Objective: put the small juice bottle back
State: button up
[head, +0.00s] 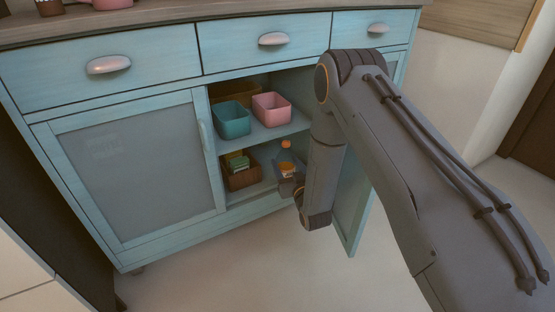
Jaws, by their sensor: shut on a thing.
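The small juice bottle (286,158) is clear with an orange cap and orange contents. It is upright at the right side of the open middle bay, at the lower shelf (247,192) of the blue cabinet. My gripper (289,181) is shut on the bottle, low on its body. The bottle's base is hidden behind my gripper, so I cannot tell whether it touches the shelf.
A brown basket (242,181) with green and yellow items stands left of the bottle. Teal (232,121) and pink (271,110) bins sit on the shelf above. The open cabinet door (353,205) is right of my arm. The left door (135,172) is shut.

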jog(key=shift+w+a+f+b, duration=0.65)
jog(key=shift+w+b, duration=0.35)
jog(key=shift+w, duration=0.6)
jog(key=shift+w+a+f+b, duration=0.45)
jog(key=shift+w+a+b, duration=0.45)
jog(key=shift+w, duration=0.75)
jog(key=shift+w+a+f+b, duration=0.55)
jog(key=shift+w+b, duration=0.6)
jog(key=shift+w, duration=0.45)
jog(key=shift+d+f, duration=0.1)
jog(key=shift+f, duration=0.05)
jog(key=o, duration=1.5)
